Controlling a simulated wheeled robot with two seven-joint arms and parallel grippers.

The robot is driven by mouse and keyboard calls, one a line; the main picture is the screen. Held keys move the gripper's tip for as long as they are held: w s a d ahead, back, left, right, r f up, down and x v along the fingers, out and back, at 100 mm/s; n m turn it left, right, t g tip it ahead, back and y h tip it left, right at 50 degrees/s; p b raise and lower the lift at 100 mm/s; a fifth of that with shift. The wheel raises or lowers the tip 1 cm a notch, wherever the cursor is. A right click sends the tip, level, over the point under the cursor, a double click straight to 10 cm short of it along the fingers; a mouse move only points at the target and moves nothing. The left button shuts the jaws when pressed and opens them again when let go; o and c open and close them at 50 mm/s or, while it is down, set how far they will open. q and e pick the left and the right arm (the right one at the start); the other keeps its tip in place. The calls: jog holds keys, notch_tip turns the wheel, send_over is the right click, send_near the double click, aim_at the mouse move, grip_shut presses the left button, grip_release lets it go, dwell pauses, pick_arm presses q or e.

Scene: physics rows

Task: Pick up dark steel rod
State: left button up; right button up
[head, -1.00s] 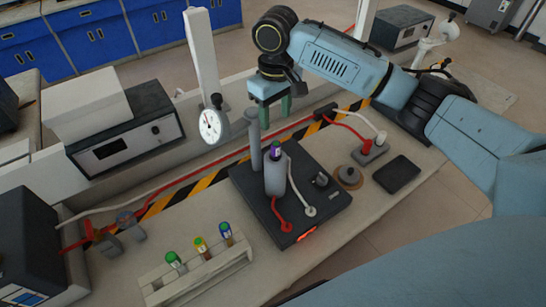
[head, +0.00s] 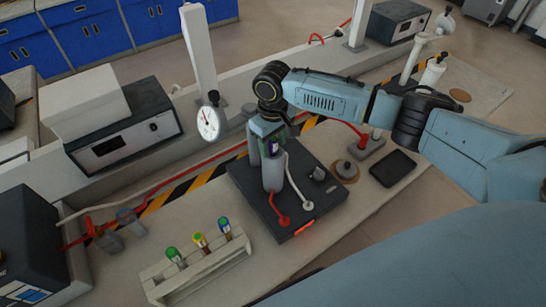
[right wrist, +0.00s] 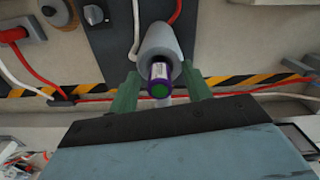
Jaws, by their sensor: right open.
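A grey upright rod (head: 252,142) stands at the back of the black device (head: 315,205) in the head view; I cannot be sure it is the dark steel rod. In front of it a grey cylinder (head: 272,175) holds a purple-banded tube. My right gripper (head: 273,138) is over these two, partly hiding their tops. No contact shows. My left gripper is out of view.
A rack (head: 200,270) with several coloured-cap tubes stands at the front left. A dial gauge (head: 209,123) is left of the gripper. Red and white cables plug into the device. A black pad (head: 393,168) lies to the right.

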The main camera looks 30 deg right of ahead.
grip_shut()
jog(key=shift+r, duration=0.1)
notch_tip(320, 180, up, 18)
jog(key=b, duration=0.1)
dwell(0.5)
jog(key=c, duration=0.8)
grip_release()
grip_shut()
